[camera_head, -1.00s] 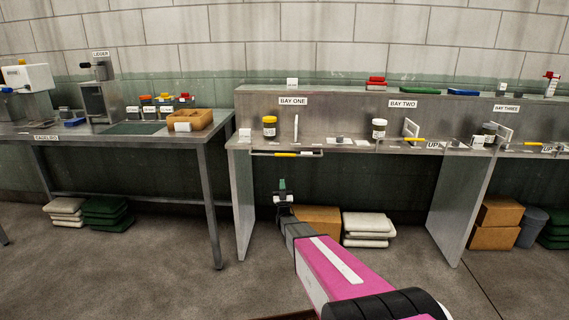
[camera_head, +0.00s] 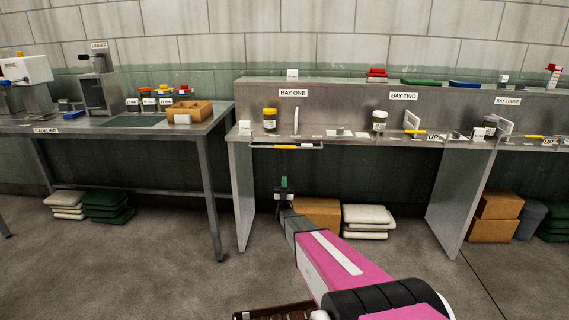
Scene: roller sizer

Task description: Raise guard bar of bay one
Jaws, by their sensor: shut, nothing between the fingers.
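The guard bar of bay one (camera_head: 285,147) is a thin bar with a yellow grip, low along the front edge of the bench under the BAY ONE sign (camera_head: 293,93). My gripper (camera_head: 284,181) is at the end of my pink arm, below and apart from the bar, in front of the open space under the bench. It is shut and holds nothing. On the bay one shelf stand a jar with a yellow lid (camera_head: 270,121) and an upright white plate (camera_head: 296,121).
Bay two's bar with a yellow grip (camera_head: 414,132) sits higher, beside the UP label (camera_head: 434,137). Cardboard boxes (camera_head: 318,211) and white sacks (camera_head: 367,218) lie under the bench. A table (camera_head: 208,170) stands at the left.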

